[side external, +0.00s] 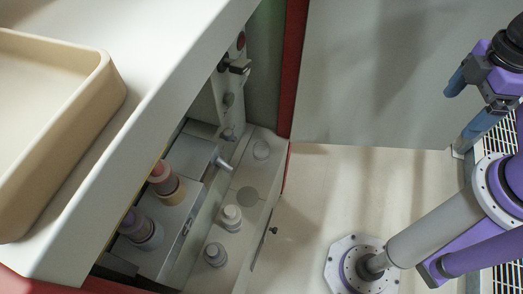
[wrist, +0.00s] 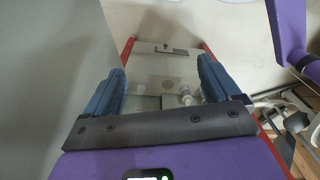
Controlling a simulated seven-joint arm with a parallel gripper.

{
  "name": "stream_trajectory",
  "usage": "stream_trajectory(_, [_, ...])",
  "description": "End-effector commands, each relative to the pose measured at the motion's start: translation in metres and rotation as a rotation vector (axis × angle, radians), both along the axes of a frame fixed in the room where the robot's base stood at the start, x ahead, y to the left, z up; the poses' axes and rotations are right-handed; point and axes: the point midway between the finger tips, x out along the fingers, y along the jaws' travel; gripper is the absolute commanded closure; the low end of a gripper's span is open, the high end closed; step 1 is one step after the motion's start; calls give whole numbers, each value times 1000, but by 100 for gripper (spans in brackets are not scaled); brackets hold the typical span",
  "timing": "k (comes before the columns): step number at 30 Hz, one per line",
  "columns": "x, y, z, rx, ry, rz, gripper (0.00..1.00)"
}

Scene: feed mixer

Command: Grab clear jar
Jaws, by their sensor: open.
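A small clear, see-through jar (side external: 262,149) appears to stand at the far end of the pale shelf in the side external view, near the red post. Its outline is faint. My gripper (side external: 454,121) is at the upper right of that view, well apart from the jar, with its two blue fingers spread and empty. The wrist view also shows my gripper (wrist: 160,65) open, with the shelf area far off between the fingers. I cannot pick out the jar surely there.
Two white-capped bottles (side external: 231,217) (side external: 215,254) stand on the same shelf, near a flat grey disc (side external: 247,196). Pink-topped (side external: 162,172) and purple-topped (side external: 136,225) containers stand on a grey box to the left. A white counter with a beige tray (side external: 108,88) overhangs the left. A grey panel (side external: 370,70) stands behind.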

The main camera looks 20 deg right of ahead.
Motion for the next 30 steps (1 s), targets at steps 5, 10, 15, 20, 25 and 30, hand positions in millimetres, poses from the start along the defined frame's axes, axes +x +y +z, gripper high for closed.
stream_trajectory(5, [7, 15, -6, 21, 2, -17, 10])
stream_trajectory(10, [29, 63, -29, 96, -1, -77, 10])
stream_trajectory(15, [56, 118, -61, 189, -17, -169, 10])
stream_trajectory(20, [83, 163, -96, 271, -49, -262, 10])
stream_trajectory(25, [111, 201, -137, 349, -100, -361, 10])
stream_trajectory(30, [137, 228, -180, 422, -170, -455, 10])
